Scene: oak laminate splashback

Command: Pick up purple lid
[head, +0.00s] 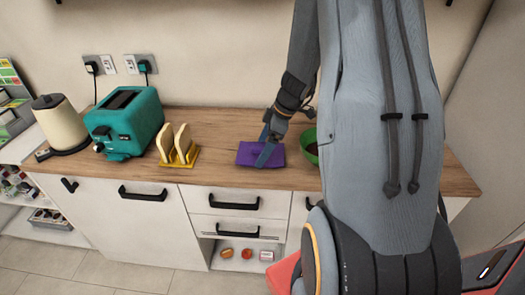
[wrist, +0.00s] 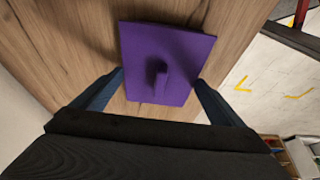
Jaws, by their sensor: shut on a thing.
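The purple lid (head: 248,153) is a flat rectangular plate at the counter's front part, right of the toast rack. In the wrist view the lid (wrist: 160,38) shows its top face with a small upright handle in the middle. My gripper (head: 266,153) is over the lid, reaching down from above. In the wrist view my gripper (wrist: 159,77) has one finger at each side edge of the lid, shut on it. I cannot tell whether the lid rests on the wood or is slightly raised.
A green bowl (head: 310,147) stands close right of the lid, partly hidden by my arm. A yellow toast rack (head: 182,158) with bread, a teal toaster (head: 126,121) and a cream kettle (head: 59,122) stand left. Bare wooden counter (head: 215,135) lies between rack and lid.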

